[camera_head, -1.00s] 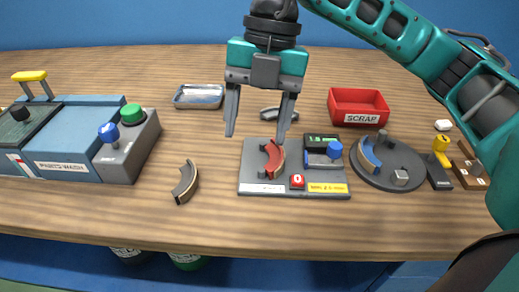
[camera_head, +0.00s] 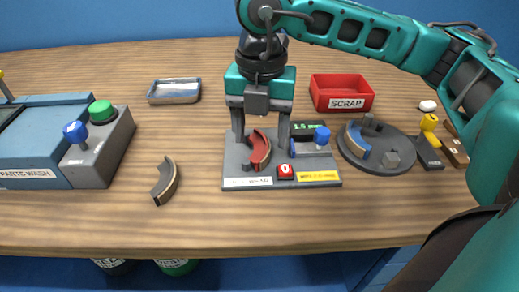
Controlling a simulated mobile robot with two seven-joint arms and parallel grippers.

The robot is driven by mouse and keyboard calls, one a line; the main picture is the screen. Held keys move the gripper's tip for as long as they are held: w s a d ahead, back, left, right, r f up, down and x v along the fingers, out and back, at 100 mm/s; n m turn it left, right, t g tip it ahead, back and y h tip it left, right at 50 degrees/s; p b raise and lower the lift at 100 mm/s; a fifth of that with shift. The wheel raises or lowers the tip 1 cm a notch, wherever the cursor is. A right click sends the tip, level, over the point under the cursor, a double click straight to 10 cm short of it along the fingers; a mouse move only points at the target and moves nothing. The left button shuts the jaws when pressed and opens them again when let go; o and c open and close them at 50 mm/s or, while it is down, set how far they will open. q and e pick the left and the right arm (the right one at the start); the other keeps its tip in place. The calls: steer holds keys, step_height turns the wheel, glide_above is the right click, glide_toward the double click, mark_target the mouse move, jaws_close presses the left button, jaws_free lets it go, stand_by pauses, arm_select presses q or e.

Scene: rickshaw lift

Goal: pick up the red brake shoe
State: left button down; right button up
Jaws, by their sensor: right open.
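The red brake shoe (camera_head: 259,150) is a curved red piece with a lighter lining. It sits on the left part of the grey gauge plate (camera_head: 239,138). My right gripper (camera_head: 261,141) is open and points down over it. Its two fingers stand to the left and right of the shoe, with their tips near the plate. I cannot tell whether they touch the shoe. My left gripper is out of view.
A dark shoe (camera_head: 165,182) lies on the table (camera_head: 200,220) at left. A blue shoe (camera_head: 357,141) sits on the round grey plate (camera_head: 378,166). A red scrap bin (camera_head: 341,93), a metal tray (camera_head: 174,91) and the parts wash (camera_head: 40,145) stand around.

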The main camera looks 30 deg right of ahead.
mark_target(261, 147)
steer(key=shift+f, duration=1.55)
steer(key=shift+c, duration=0.2)
jaws_close()
